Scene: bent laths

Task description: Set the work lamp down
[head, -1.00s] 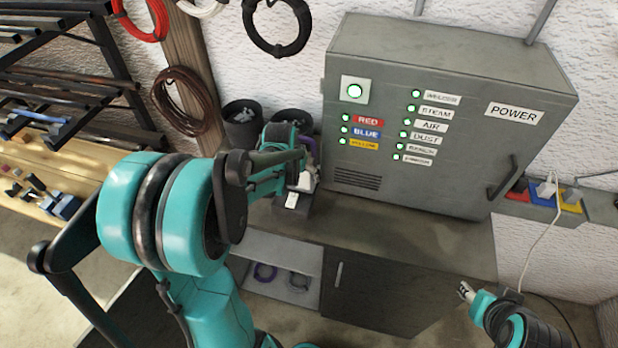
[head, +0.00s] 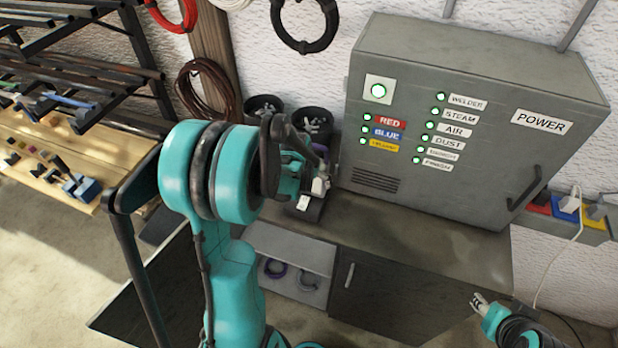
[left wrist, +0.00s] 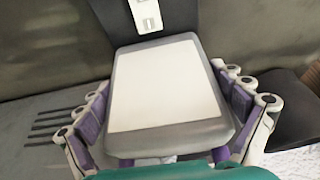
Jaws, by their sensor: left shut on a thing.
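The work lamp (left wrist: 160,85) has a flat white panel in a grey frame and fills the middle of the left wrist view. My left gripper (left wrist: 170,112) is shut on it, with grey-and-purple fingers along both sides. In the head view my left gripper (head: 319,184) is low at the bench top, left of the grey power cabinet. There the lamp is mostly hidden by my arm, and I cannot tell whether it touches the bench. A dark block with a white label (left wrist: 146,15) shows just beyond the lamp. My right gripper (head: 478,302) is at the lower right, too small to judge.
The power cabinet (head: 470,150) stands close to the right of the lamp. Two dark bins (head: 312,122) stand behind my left gripper. The bench top (head: 420,235) is clear in front of the cabinet. A rack with bars (head: 80,75) is at the left.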

